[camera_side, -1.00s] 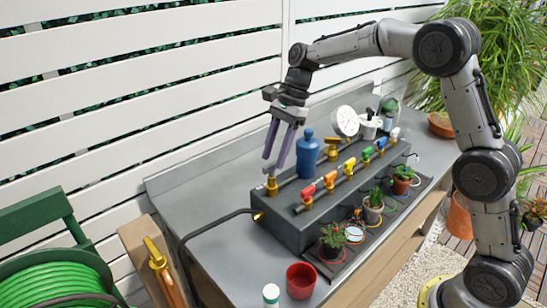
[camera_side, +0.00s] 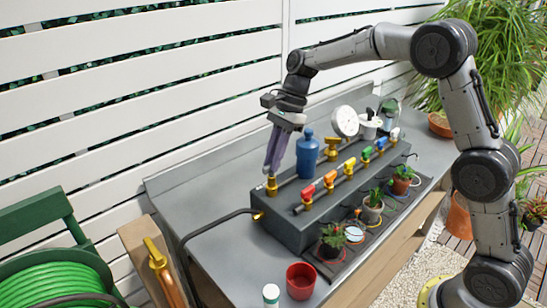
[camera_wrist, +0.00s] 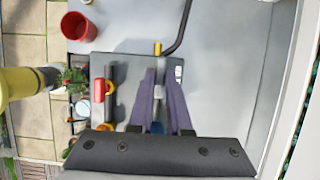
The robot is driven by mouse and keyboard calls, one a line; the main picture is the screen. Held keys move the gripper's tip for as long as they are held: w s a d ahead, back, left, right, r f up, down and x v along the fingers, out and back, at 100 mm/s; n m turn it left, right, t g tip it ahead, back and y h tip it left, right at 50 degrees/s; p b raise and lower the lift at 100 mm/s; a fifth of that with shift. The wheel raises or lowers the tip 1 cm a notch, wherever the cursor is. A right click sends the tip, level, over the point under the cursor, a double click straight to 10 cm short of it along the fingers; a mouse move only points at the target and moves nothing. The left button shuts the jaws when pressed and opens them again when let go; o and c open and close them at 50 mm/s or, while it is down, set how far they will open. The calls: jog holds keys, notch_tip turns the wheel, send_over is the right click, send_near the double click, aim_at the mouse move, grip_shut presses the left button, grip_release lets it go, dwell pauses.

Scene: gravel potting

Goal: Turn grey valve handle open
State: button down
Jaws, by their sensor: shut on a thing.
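My gripper (camera_side: 271,168) is lowered at the left end of the dark grey manifold box and shut on the grey valve handle. The fingers hide most of the handle in the side view. The brass valve body (camera_side: 271,188) shows just below the fingertips. In the wrist view the two purple-grey fingers of my gripper (camera_wrist: 162,72) stand either side of a small grey part, the grey handle (camera_wrist: 159,91). How far the handle is turned cannot be told.
A blue bottle-like canister (camera_side: 307,155) stands close right of my gripper. A row of coloured valve handles, with a red one (camera_side: 308,191) nearest, lies in front. A red pot (camera_side: 301,281) stands at the bench's front. A black hose (camera_side: 215,222) leaves the box leftward.

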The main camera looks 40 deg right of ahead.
jog(key=shift+n, duration=0.4)
jog(key=n+g, duration=0.1)
jog(key=n, duration=0.3)
jog(key=shift+w+g, duration=0.15)
jog(key=shift+g, duration=0.25)
jog(key=n+g+h, duration=0.1)
jog(key=n, duration=0.3)
jog(key=shift+w+a, duration=0.1)
jog(key=n+h, duration=0.1)
jog(key=n, duration=0.1)
jog(key=n+g, duration=0.1)
jog(key=n, duration=0.2)
jog(key=shift+a+h, duration=0.1)
jog(key=shift+h, duration=0.3)
jog(key=shift+w+a+r+n+g+h, duration=0.15)
jog(key=shift+n+h, duration=0.25)
jog(key=shift+n, duration=0.6)
jog(key=shift+s+d+f+n+g+h, duration=0.15)
jog(key=shift+n+h, duration=0.25)
jog(key=shift+n, duration=0.6)
jog(key=shift+w+a+r, duration=0.1)
jog(key=c, duration=0.9)
grip_release()
jog(key=shift+o, duration=0.2)
